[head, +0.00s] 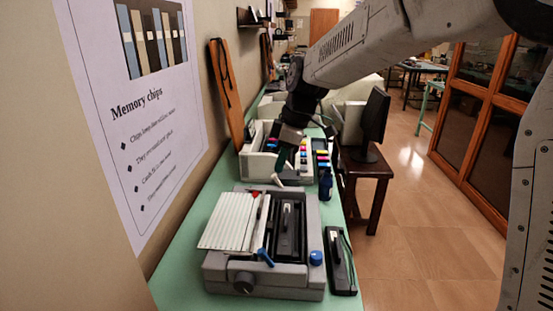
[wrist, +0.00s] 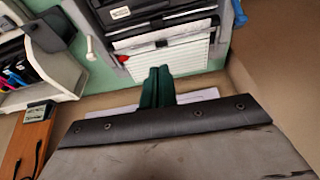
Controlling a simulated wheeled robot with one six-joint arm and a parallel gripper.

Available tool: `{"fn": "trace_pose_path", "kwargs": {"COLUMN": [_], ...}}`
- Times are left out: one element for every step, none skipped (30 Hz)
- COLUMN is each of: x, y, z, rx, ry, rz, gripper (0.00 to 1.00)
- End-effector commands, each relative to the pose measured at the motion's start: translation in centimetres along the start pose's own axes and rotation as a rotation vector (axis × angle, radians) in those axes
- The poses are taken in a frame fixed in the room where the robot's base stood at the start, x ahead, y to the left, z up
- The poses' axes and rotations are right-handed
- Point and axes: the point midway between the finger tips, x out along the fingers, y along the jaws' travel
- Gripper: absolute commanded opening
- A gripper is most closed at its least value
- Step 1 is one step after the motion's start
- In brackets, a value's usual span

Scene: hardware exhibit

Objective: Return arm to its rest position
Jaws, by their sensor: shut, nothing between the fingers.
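My gripper (head: 281,164) hangs from the arm over the green bench, in front of a pale case of coloured parts. Its dark green fingers are together and empty, and they also show in the wrist view (wrist: 159,72). In the wrist view they overlap the white ribbed panel of the grey machine, well above or beside it; the exact gap cannot be told. My arm (head: 355,48) reaches in from the upper right, bent down at the wrist.
A grey machine (head: 223,272) with a white ribbed panel (head: 228,222) stands on the green bench (head: 178,287). A black handheld device (head: 341,265) lies right of it. The pale case (head: 256,165) stands behind. A monitor (head: 376,120) is at right.

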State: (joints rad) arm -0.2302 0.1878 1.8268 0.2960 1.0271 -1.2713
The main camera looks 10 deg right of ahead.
Motion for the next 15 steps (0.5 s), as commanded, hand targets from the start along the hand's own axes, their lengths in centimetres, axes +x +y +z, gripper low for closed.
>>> {"fn": "trace_pose_path", "kwargs": {"x": [0.0, 0.0, 0.0, 0.0, 0.2, 0.7, 1.1, 1.3, 1.3, 1.1, 0.9, 0.4, 0.1, -0.3, -0.8], "y": [0.0, 0.0, -0.1, -0.2, -0.4, -0.9, -1.4, -2.1, -3.0, -3.9, -4.7, -5.9, -6.7, -7.6, -8.8], "z": [0.0, 0.0, 0.1, 0.1, 0.4, 0.9, 1.4, 1.9, 2.6, 3.3, 4.0, 5.0, 5.8, 6.5, 7.5], "rx": [0.015, 0.033, 0.064, 0.093, 0.126, 0.177, 0.22, 0.265, 0.326, 0.374, 0.422, 0.487, 0.535, 0.579, 0.636], "ry": [0.0, -0.001, -0.003, -0.007, -0.015, -0.031, -0.046, -0.06, -0.08, -0.095, -0.109, -0.127, -0.14, -0.152, -0.167], "rz": [-0.001, -0.002, -0.004, -0.007, -0.014, -0.03, -0.042, -0.051, -0.059, -0.063, -0.064, -0.062, -0.06, -0.057, -0.05], "gripper": [0.0, 0.0, 0.0, 0.0, 0.0, 0.0, 0.0, 0.0, 0.0, 0.0, 0.0, 0.0, 0.0, 0.0, 0.0]}}
